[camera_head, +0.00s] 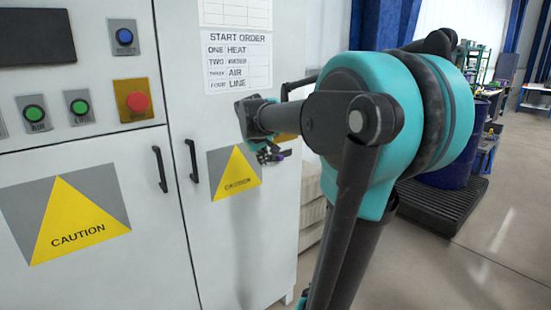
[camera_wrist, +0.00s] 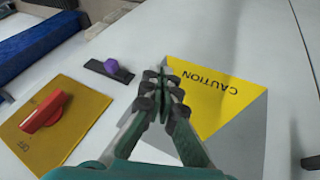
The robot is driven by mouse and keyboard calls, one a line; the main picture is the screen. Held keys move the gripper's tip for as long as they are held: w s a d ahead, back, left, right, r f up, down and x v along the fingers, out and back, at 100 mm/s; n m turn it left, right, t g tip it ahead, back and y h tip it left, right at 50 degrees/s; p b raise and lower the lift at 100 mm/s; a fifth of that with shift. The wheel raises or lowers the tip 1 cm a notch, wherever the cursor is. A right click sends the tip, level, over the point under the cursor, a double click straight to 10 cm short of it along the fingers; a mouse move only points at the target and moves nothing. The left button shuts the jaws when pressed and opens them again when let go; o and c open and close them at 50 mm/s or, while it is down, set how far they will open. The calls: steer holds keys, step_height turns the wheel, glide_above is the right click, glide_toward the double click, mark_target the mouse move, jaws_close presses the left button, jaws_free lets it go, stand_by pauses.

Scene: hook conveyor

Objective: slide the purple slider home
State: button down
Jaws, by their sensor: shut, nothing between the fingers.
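The purple slider (camera_wrist: 111,66) is a small rounded knob on a short dark track (camera_wrist: 94,66) on the white cabinet door, shown in the wrist view. The knob sits near the middle of the track, with dark strip showing on both sides. A bit of purple beside my gripper in the head view (camera_head: 284,154) seems to be the same knob. My gripper (camera_wrist: 163,85) is shut and empty, with its fingertips to the right of the track, apart from the knob in the picture. In the head view my gripper (camera_head: 268,154) is in front of the door's right part.
A yellow plate with a red rotary handle (camera_wrist: 45,112) is at lower left in the wrist view. A caution sign (camera_wrist: 205,95) lies right of my fingers. Door handles (camera_head: 193,160) stick out to the left in the head view. Blue drums (camera_head: 460,165) stand behind my arm.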

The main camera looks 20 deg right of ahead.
mark_target(276, 157)
steer(key=shift+h, duration=0.3)
steer(key=w+r, duration=0.2)
steer(key=r, duration=0.1)
steer(key=w+r, duration=0.1)
steer(key=shift+d+r, duration=0.3)
steer(key=shift+d, duration=0.1)
steer(key=shift+f, duration=0.1)
steer(key=w+d+f, duration=0.4)
steer(key=f, duration=0.1)
steer(key=w+d+f, duration=0.2)
steer(key=f, duration=0.1)
steer(key=shift+w+d, duration=0.2)
steer(key=shift+d, duration=0.25)
